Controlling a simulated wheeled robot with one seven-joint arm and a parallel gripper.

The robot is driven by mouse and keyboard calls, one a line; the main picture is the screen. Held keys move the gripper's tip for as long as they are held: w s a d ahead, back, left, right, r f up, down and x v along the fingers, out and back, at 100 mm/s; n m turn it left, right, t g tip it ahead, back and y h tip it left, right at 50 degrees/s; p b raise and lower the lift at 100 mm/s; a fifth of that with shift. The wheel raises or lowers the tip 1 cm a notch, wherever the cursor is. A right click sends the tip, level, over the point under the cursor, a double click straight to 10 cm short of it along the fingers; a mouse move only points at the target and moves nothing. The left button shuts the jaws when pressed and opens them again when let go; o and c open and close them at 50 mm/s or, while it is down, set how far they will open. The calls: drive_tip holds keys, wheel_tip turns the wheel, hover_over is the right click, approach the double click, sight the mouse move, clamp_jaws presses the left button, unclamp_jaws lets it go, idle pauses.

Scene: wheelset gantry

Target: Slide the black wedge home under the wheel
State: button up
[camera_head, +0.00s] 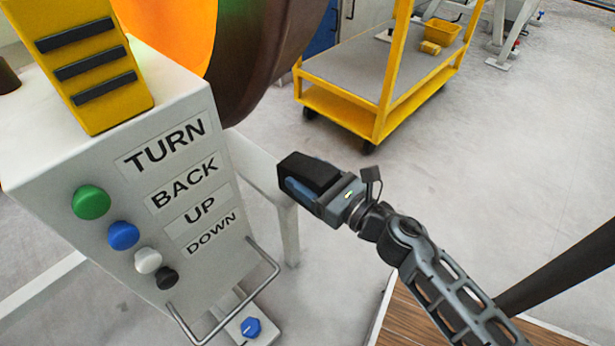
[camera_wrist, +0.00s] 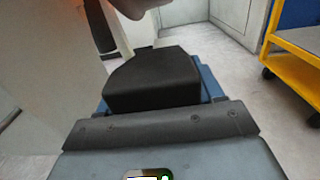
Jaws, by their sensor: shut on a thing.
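My gripper (camera_head: 300,189) is at the middle of the head view, shut on the black wedge (camera_head: 311,171). The wedge also fills the middle of the wrist view (camera_wrist: 152,82), with blue finger parts showing at its sides. The wheel (camera_head: 270,50) is large and dark-rimmed with an orange face, at the top of the head view. The wedge is held in the air below and to the right of the wheel's lower edge, apart from it in the head view. The place where the wheel meets its support is hidden behind the control box.
A pale control box (camera_head: 110,170) with labelled buttons and a front handle stands at left, bearing a yellow block with black bars (camera_head: 85,60). A white frame leg (camera_head: 287,225) is near my gripper. A yellow cart (camera_head: 345,105) stands behind.

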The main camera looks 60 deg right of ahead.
idle(0.3)
drive_tip(key=shift+w+d+f+b, duration=0.1)
drive_tip(key=shift+w+d+f, duration=0.3)
drive_tip(key=shift+w, duration=1.05)
drive_tip(key=shift+w+d+f+b, duration=0.15)
drive_tip(key=shift+w+d+f, duration=0.3)
drive_tip(key=shift+w, duration=0.95)
drive_tip(key=shift+w+d+f+b, duration=0.1)
drive_tip(key=shift+w+d+f, duration=0.3)
drive_tip(key=shift+w, duration=1.05)
drive_tip(key=shift+f+p+x, duration=0.2)
drive_tip(key=shift+p+x, duration=0.25)
drive_tip(key=shift+x, duration=5.9)
drive_tip(key=o, duration=1.5)
drive_tip(key=shift+s+f, duration=0.1)
drive_tip(key=shift+v, duration=3.8)
